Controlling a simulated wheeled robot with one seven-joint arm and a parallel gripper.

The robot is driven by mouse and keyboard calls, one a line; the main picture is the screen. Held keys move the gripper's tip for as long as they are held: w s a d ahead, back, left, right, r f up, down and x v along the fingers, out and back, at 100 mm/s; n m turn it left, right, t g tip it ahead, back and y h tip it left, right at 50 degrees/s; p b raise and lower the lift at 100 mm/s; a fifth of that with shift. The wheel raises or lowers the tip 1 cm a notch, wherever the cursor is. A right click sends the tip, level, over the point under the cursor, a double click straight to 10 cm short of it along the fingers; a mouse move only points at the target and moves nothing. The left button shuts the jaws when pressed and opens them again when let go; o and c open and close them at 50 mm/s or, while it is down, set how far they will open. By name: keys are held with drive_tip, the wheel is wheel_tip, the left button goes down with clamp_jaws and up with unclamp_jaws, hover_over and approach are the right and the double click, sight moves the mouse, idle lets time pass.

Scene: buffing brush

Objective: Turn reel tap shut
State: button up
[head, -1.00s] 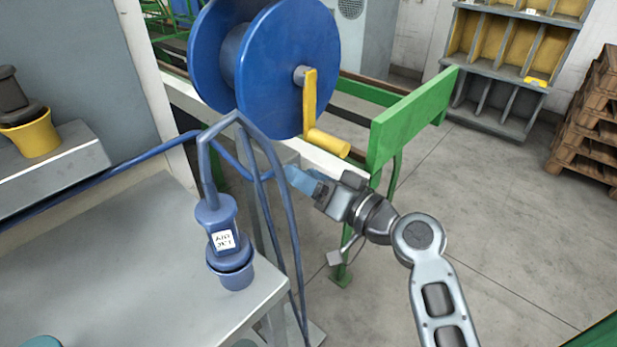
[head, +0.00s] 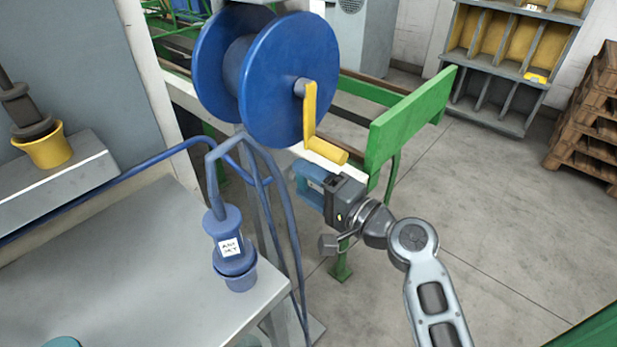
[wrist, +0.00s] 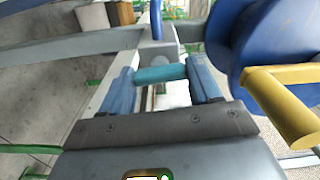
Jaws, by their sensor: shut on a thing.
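The blue hose reel (head: 285,85) stands on a grey post, with a yellow crank (head: 312,115) on its right face. My gripper (head: 302,178) is below the crank and left of the green frame. In the wrist view, my two blue fingers (wrist: 162,84) are on either side of a teal bar, which looks like the tap's handle (wrist: 160,74). The gripper is shut on it. The bar lies crosswise between the fingertips. The tap's body is mostly hidden, and in the head view I cannot make out the handle. The reel (wrist: 275,40) and crank (wrist: 285,105) are close on the right.
A green frame (head: 410,120) stands just beyond my gripper. Blue hoses (head: 290,225) hang to its left. Open floor (head: 520,230) lies to the right.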

drive_tip(key=shift+m, duration=0.6)
drive_tip(key=o, duration=1.1)
drive_tip(key=shift+c, duration=0.2)
drive_tip(key=v, duration=0.8)
